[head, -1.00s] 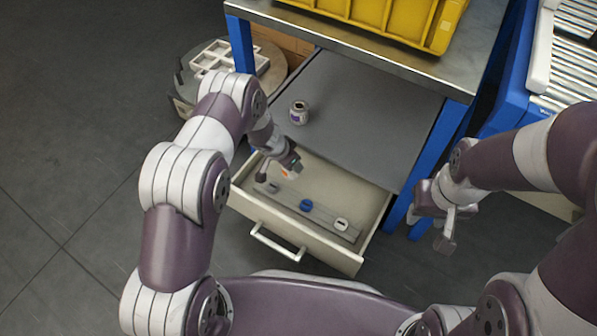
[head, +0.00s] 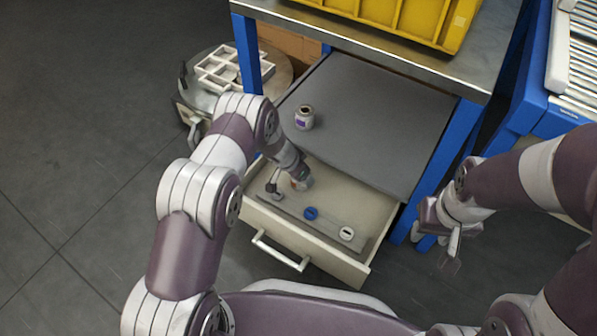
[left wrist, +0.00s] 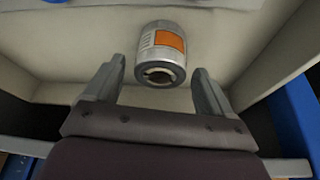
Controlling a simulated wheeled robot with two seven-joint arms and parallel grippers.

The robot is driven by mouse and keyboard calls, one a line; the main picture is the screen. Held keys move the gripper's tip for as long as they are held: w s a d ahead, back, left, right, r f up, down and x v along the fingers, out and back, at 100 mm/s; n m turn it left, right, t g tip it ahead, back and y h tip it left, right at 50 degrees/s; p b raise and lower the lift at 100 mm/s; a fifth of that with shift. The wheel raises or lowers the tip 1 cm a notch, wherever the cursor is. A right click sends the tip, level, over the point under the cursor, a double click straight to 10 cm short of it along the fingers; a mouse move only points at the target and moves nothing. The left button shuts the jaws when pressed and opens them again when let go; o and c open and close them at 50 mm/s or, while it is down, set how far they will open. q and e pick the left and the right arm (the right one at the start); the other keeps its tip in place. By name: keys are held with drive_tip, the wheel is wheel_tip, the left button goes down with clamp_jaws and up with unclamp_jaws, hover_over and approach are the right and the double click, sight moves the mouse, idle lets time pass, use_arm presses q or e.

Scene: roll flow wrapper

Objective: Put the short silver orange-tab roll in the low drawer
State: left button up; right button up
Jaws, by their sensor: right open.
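The low drawer (head: 262,222) is pulled out below the grey shelf. The short silver roll with the orange tab (left wrist: 160,57) is over the drawer's pale floor in the left wrist view, its hollow end facing the camera; whether it touches the floor is unclear. The roll shows small in the head view (head: 303,183). My right gripper (head: 452,240) is open and empty, right of the drawer.
A grey strip in the drawer carries a blue-topped piece (head: 311,213) and a white-topped piece (head: 347,233). A jar-like roll with a purple label (head: 304,118) stands on the grey shelf (head: 375,125). Blue table legs (head: 437,185) flank the drawer.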

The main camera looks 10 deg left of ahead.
use_arm(q)
drive_tip(key=shift+r, duration=0.15)
drive_tip(key=s+a+r+n+t+y+p, duration=0.1)
drive_tip(key=s+a+r+n+y+p, duration=0.2)
drive_tip(key=r, duration=1)
drive_tip(key=s+a+r+n+p, duration=0.1)
drive_tip(key=s+a+r+p, duration=0.35)
drive_tip(key=r, duration=0.85)
drive_tip(key=s+r+n+g, duration=0.1)
drive_tip(key=s+r, duration=0.2)
drive_tip(key=s, duration=0.7)
drive_tip(key=s+r+n+g, duration=0.1)
drive_tip(key=s+r, duration=0.3)
drive_tip(key=s, duration=0.6)
drive_tip(key=shift+d+r+n+g+h+b, duration=0.15)
drive_tip(key=shift+d+n+g+h+b, duration=0.2)
drive_tip(key=shift+g, duration=0.25)
drive_tip(key=shift+w, duration=0.1)
